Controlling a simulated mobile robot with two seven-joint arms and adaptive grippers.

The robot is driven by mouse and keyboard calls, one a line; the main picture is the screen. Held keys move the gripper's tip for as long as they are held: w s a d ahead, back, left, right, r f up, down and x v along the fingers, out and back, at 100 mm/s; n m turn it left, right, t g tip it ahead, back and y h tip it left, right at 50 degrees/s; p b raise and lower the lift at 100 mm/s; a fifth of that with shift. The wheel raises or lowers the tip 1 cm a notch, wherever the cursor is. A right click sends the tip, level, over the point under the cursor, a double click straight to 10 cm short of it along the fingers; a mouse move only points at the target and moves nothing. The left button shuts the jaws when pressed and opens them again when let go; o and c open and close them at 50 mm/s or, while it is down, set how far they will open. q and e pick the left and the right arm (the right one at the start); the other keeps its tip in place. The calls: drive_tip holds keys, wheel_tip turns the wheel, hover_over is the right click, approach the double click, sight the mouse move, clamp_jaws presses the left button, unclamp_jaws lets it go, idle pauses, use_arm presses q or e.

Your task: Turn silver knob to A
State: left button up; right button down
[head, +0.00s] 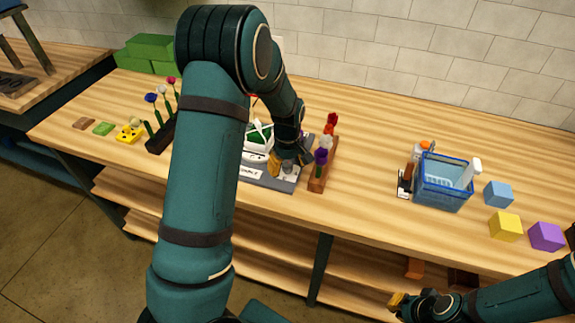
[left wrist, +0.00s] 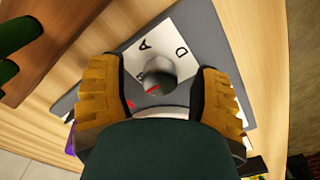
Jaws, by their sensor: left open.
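The silver knob (left wrist: 160,75) stands on a grey panel with a white label plate (left wrist: 165,45) in the left wrist view. The letters A and D are readable, and another letter is partly hidden by the knob. A small red mark shows on the knob's lower side. My left gripper (left wrist: 160,95) is open, with one yellow-brown finger on each side of the knob and visible gaps between. In the head view my left gripper (head: 290,163) is over the right part of the grey panel (head: 262,182). My right gripper (head: 398,301) is low at the table's front, its fingers unclear.
A rack of flowers (head: 322,165) stands just right of the panel, another (head: 160,135) at left. A blue basket (head: 443,185) with a white bottle stands farther right, near blue, yellow (head: 505,227) and purple blocks. Table between rack and basket is clear.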

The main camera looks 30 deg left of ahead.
use_arm(q)
drive_tip(key=shift+c, duration=0.2)
clamp_jaws()
drive_tip(key=m, duration=0.8)
drive_tip(key=shift+m, duration=0.3)
drive_tip(key=m, duration=0.4)
drive_tip(key=shift+m, duration=2.5)
